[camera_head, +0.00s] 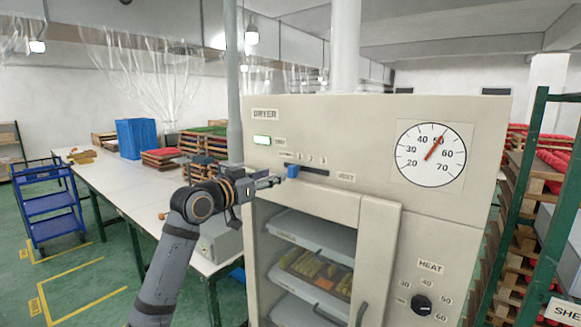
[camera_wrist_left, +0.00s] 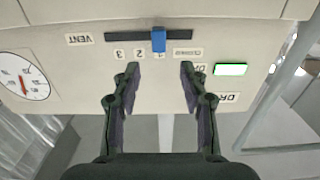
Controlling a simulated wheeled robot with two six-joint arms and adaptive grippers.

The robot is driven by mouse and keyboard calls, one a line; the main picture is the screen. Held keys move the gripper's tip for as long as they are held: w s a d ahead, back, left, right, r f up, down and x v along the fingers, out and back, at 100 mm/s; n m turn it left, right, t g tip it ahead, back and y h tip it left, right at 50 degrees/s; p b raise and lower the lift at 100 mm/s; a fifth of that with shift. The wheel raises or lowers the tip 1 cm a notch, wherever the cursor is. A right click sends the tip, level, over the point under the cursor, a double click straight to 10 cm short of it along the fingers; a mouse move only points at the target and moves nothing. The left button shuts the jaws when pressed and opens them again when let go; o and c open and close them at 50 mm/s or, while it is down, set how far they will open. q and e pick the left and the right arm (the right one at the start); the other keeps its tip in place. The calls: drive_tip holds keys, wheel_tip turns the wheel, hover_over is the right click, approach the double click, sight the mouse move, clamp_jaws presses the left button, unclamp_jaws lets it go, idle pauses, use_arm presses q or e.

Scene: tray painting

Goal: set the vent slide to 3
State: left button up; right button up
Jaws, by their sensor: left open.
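The vent slide is a blue knob (camera_head: 292,171) in a dark horizontal slot (camera_head: 316,172) on the front of the dryer (camera_head: 370,112). The wrist view is upside down; there the blue knob (camera_wrist_left: 158,40) lines up with the label 1, with 2 and 3 farther along towards the word VENT (camera_wrist_left: 78,39). My left gripper (camera_head: 277,180) is close to the knob from the left in the head view. In the wrist view its fingers (camera_wrist_left: 160,72) are open and empty, the knob standing just beyond and between the tips. I cannot see any contact.
A lit green display (camera_head: 262,140) sits left of the slot and a round dial (camera_head: 431,154) to its right. The heat knob (camera_head: 421,305) is lower right. Below is the dryer's opening with trays (camera_head: 315,232). A long white table (camera_head: 130,190) stands left; a green rack (camera_head: 520,190) stands right.

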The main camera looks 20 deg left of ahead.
sight(290, 170)
use_arm(q)
drive_tip(key=p+x, duration=0.1)
drive_tip(key=x, duration=0.2)
drive_tip(key=p+x, duration=0.1)
drive_tip(key=x, duration=0.2)
drive_tip(key=shift+s+d+r+p, duration=0.1)
drive_tip(key=shift+r+p, duration=0.15)
drive_tip(key=shift+p, duration=0.15)
drive_tip(key=x, duration=0.1)
drive_tip(key=p+x, duration=0.1)
drive_tip(key=x, duration=0.2)
drive_tip(key=shift+f, duration=0.35)
drive_tip(key=shift+c, duration=1)
drive_tip(key=c, duration=0.5)
drive_tip(key=shift+f, duration=0.1)
clamp_jaws()
use_arm(e)
wheel_tip(290, 170, up, 5)
drive_tip(key=shift+w+f, duration=0.15)
drive_tip(key=shift+f, duration=0.05)
